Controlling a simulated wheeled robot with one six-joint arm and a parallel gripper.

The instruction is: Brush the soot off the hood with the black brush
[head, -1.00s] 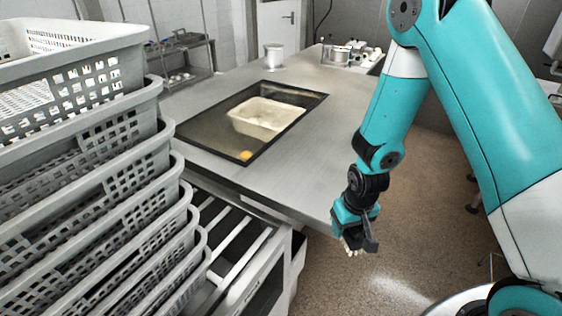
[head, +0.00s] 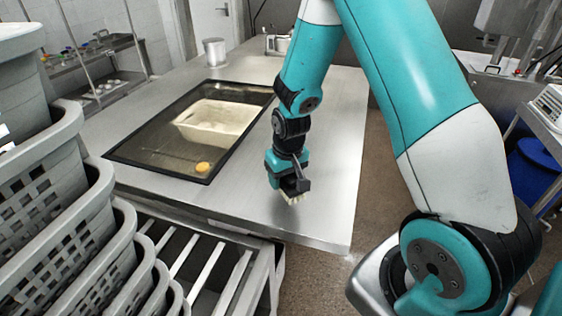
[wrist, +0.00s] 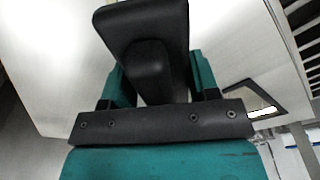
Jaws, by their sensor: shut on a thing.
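My gripper (head: 289,183) is shut on the black brush (head: 300,186), and pale bristles show at its lower end. The brush is near the right front part of the steel table; whether it touches the top I cannot tell. In the wrist view the black brush (wrist: 148,50) fills the space between the teal fingers of my gripper (wrist: 150,85). I cannot make out a hood or any soot.
The steel table (head: 330,150) has a dark-framed panel (head: 140,160) with a cream tray (head: 215,122) and a small orange object (head: 202,167). A metal pot (head: 214,52) stands behind. Stacked grey perforated baskets (head: 60,210) crowd the left. A blue bin (head: 537,165) is at right.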

